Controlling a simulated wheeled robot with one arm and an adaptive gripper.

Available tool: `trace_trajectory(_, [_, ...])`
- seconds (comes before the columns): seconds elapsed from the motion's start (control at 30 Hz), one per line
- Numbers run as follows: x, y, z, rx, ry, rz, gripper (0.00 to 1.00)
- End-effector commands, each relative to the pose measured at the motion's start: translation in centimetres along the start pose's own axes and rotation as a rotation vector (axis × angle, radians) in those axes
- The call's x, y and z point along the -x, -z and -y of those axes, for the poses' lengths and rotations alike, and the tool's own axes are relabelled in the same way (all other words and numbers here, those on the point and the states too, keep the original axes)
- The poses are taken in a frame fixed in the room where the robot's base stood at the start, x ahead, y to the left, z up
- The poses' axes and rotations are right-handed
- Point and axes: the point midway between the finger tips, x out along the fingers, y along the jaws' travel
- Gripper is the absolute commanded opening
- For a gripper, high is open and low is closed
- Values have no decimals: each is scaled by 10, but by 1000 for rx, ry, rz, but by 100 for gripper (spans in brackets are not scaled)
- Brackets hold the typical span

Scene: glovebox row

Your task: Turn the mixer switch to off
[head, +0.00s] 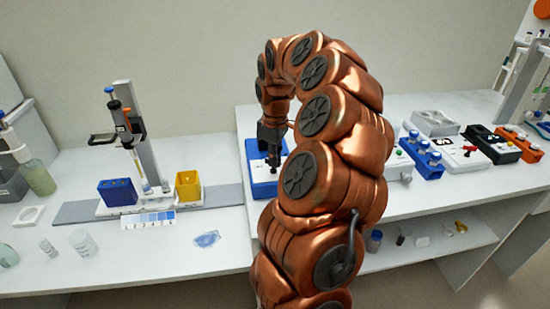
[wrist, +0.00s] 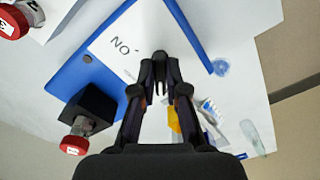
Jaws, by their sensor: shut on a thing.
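A blue box (head: 256,170) with a white top plate stands on the bench, partly behind my arm in the head view. In the wrist view the blue box (wrist: 75,75) shows its white plate (wrist: 150,25) with dark letters beside my fingertips. I take it to be the mixer switch box. My gripper (head: 272,165) points down over it. In the wrist view my gripper (wrist: 160,62) has its fingertips close together on a small dark part, seemingly the switch handle, which the fingers mostly hide. Which way the handle points I cannot tell.
To the left stand a pipette stand (head: 140,140), a dark blue rack (head: 117,192) and a yellow container (head: 188,186). Several control boxes, including a blue one (head: 425,160), line the right bench.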

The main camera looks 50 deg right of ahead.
Motion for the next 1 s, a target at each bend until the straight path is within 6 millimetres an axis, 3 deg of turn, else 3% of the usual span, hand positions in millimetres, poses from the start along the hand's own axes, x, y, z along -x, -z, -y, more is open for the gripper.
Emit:
trace_trajectory(0.13, [1,1,-1,0,-3,-2,0])
trace_trajectory(0.17, [1,1,-1,0,-3,-2,14])
trace_trajectory(0.4, [1,0,0,-1,-2,-1,38])
trace_trajectory(0.77, [5,0,0,-2,-2,-1,38])
trace_trajectory(1.0, [39,0,-2,-4,-6,-4,38])
